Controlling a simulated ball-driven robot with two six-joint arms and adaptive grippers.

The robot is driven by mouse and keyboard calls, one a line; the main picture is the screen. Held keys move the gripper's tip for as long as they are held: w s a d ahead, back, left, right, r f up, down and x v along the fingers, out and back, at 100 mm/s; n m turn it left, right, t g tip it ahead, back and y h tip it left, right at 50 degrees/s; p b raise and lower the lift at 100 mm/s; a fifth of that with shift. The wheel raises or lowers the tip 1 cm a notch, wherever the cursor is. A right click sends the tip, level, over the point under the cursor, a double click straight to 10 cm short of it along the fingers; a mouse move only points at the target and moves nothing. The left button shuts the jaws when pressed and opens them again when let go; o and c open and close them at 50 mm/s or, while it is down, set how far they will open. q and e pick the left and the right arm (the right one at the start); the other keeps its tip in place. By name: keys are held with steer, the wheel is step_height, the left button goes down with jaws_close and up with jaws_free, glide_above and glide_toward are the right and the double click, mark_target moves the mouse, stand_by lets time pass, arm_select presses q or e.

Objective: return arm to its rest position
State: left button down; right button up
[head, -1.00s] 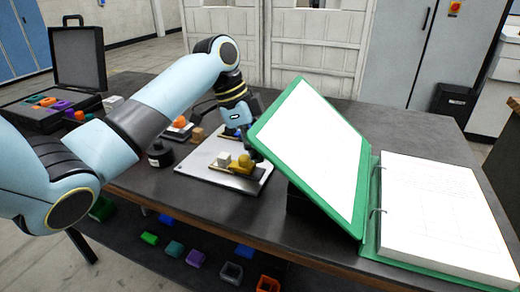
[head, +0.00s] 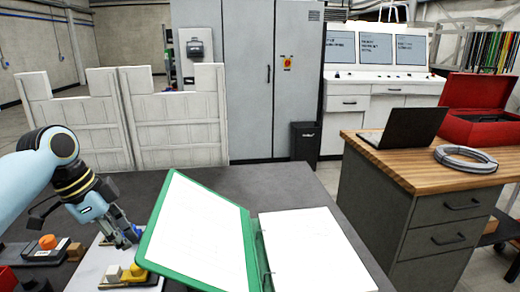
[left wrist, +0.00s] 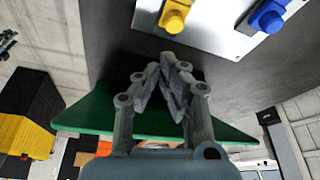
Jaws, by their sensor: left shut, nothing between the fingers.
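My left gripper (head: 128,240) hangs over the white plate (head: 92,268), close to the left edge of the green binder (head: 246,240). In the left wrist view my left gripper (left wrist: 172,72) has its fingertips together with nothing between them. A yellow piece (head: 134,273) sits on the plate below the fingers, beside a pale block (head: 114,272). The yellow piece (left wrist: 175,15) and a blue piece (left wrist: 270,18) also show on the plate in the left wrist view, apart from the fingers. My right gripper is not in view.
The tilted binder cover stands right beside the gripper. An orange piece (head: 47,242) is on a dark fixture at the left. The dark table (head: 225,178) is clear behind the binder. A wooden-topped bench (head: 420,160) with a laptop (head: 405,133) and red case (head: 485,108) stands right.

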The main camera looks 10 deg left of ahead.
arm_select(q)
steer(key=s+d+f+n+y, duration=0.1)
steer(key=s+d+f+n, duration=0.1)
steer(key=s, duration=0.4)
steer(key=s+d+f+n+y, duration=0.1)
steer(key=s+d+f+n, duration=0.1)
steer(key=s, duration=0.4)
steer(key=s+d+r+n+t+y, duration=0.1)
steer(key=s+r+n, duration=0.15)
steer(key=s, duration=0.45)
steer(key=s+r+n+t+y, duration=0.1)
steer(key=s+n, duration=0.3)
steer(key=s, duration=0.3)
step_height(320, 180, down, 38)
steer(key=s+a+g+b, duration=0.2)
steer(key=a+b, duration=0.1)
steer(key=b, duration=0.7)
steer(key=s+f+g+b, duration=0.1)
steer(key=s+f+b, duration=0.6)
steer(key=s+f, duration=1.1)
step_height(320, 180, down, 4)
steer(key=shift+a+r+n, duration=0.1)
steer(key=shift+a+n, duration=0.2)
steer(key=shift+n, duration=0.05)
steer(key=shift+b, duration=0.3)
